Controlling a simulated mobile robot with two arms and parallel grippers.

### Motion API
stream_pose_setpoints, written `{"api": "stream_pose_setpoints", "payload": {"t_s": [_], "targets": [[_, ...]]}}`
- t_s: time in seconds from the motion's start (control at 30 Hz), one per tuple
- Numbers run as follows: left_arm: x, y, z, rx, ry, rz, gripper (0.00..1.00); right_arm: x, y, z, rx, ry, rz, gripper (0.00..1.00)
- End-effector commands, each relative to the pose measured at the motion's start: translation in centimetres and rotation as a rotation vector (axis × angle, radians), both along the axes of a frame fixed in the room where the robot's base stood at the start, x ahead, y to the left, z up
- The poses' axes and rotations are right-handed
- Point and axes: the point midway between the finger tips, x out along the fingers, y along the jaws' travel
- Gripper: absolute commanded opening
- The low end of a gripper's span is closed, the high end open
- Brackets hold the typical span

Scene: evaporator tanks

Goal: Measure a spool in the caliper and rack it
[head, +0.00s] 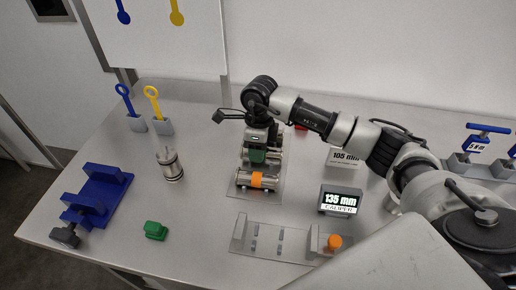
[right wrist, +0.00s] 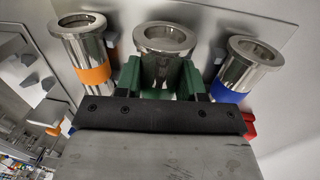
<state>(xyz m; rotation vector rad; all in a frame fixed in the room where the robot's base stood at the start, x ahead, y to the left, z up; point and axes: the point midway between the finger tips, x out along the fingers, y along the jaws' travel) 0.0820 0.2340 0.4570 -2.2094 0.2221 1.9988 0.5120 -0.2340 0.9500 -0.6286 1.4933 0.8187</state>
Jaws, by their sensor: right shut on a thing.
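My right gripper (head: 262,146) is over the row of metal spools and is shut on the middle spool (right wrist: 165,42). Green pieces flank this spool in the right wrist view; I cannot tell whether they are finger pads or part of the spool. An orange-banded spool (head: 257,180) lies in front of it on a plate (head: 268,199). A blue-banded spool (right wrist: 238,70) is on its other side. The caliper (head: 238,236) lies nearer the front, empty between its grey jaws, with an orange knob (head: 335,241). Its display (head: 340,199) reads 135 mm. My left gripper is not in view.
Another metal spool (head: 170,165) stands upright left of the row. A blue cradle (head: 97,193) with a dark knob and a green block (head: 155,230) are at left. A 105 mm sign (head: 345,157) stands behind the display. Blue and yellow ring tools (head: 152,100) stand at back left.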

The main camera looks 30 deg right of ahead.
Motion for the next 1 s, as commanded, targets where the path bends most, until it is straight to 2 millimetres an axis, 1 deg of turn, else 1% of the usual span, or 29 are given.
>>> {"api": "stream_pose_setpoints", "payload": {"t_s": [0.03, 0.07, 0.1, 0.17, 0.2, 0.27, 0.77, 0.87, 0.97, 1.0], "targets": [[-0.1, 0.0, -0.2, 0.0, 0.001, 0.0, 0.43, -0.5, 0.1, -1.1, -0.005, 0.024, 0.004, 0.02], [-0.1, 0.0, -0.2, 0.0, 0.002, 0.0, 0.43, -0.5, 0.1, -1.1, -0.005, 0.024, 0.004, 0.02], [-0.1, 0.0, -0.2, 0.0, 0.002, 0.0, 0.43, -0.5, 0.1, -1.1, -0.005, 0.024, 0.004, 0.45], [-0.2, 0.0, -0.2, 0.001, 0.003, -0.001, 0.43, -0.5, 0.1, -1.1, -0.005, 0.024, 0.004, 0.54], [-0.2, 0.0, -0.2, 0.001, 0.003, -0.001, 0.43, -0.5, 0.1, -1.1, -0.005, 0.024, 0.003, 0.61], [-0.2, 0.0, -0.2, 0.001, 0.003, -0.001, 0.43, -0.5, 0.0, -1.1, -0.006, 0.023, 0.002, 0.69], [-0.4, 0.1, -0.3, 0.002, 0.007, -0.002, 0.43, -0.4, -0.2, -1.1, -0.01, 0.02, -0.002, 0.69], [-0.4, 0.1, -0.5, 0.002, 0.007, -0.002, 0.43, -0.3, -0.2, -0.2, -0.01, 0.016, -0.003, 0.69], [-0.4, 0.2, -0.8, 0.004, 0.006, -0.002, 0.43, -0.2, -0.2, 1.6, -0.009, 0.01, 0.0, 0.69], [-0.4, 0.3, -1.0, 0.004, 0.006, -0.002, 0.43, -0.2, -0.3, 2.5, -0.007, 0.008, 0.0, 0.69]]}}
